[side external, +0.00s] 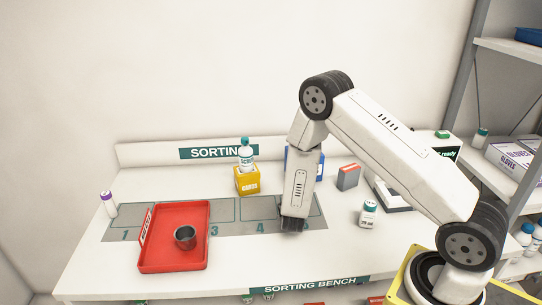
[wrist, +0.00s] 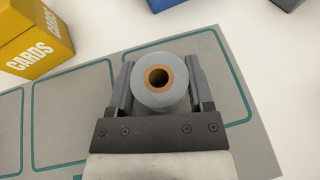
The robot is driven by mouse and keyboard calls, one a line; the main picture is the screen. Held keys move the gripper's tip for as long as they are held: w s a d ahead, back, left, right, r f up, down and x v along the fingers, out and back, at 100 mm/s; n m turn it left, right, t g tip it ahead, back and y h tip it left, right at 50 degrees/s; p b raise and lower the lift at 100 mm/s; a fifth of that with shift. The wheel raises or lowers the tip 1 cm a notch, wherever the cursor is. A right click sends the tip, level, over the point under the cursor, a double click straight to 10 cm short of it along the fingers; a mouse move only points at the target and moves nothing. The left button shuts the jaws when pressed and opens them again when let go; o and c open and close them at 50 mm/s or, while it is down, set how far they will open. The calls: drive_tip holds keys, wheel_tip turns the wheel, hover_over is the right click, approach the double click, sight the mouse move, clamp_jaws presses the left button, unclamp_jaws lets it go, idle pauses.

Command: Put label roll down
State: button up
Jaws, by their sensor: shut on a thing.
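The label roll (wrist: 160,97), pale grey-blue with a brown core, shows end-on in the wrist view. My gripper (wrist: 160,78) is shut on it, with one finger on each side. In the side view my gripper (side external: 292,224) points down at the right end of the grey numbered mat (side external: 222,229), right of the number 4. The roll is hidden there behind my gripper. In the wrist view the teal-outlined mat (wrist: 55,125) lies under the roll. I cannot tell whether the roll touches the mat.
A yellow cards box (side external: 247,181) with a teal-capped bottle (side external: 246,154) above it stands behind the mat. A blue box (side external: 319,166) is partly behind my arm. A white bottle (side external: 368,213) stands right.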

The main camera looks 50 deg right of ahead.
drive_tip(key=shift+f, duration=0.15)
drive_tip(key=o, duration=1.3)
drive_tip(key=shift+c, duration=0.2)
drive_tip(key=shift+s+a+r, duration=0.25)
drive_tip(key=shift+a+r, duration=0.15)
drive_tip(key=shift+a, duration=0.05)
drive_tip(key=v, duration=1.1)
drive_tip(key=shift+d, duration=0.1)
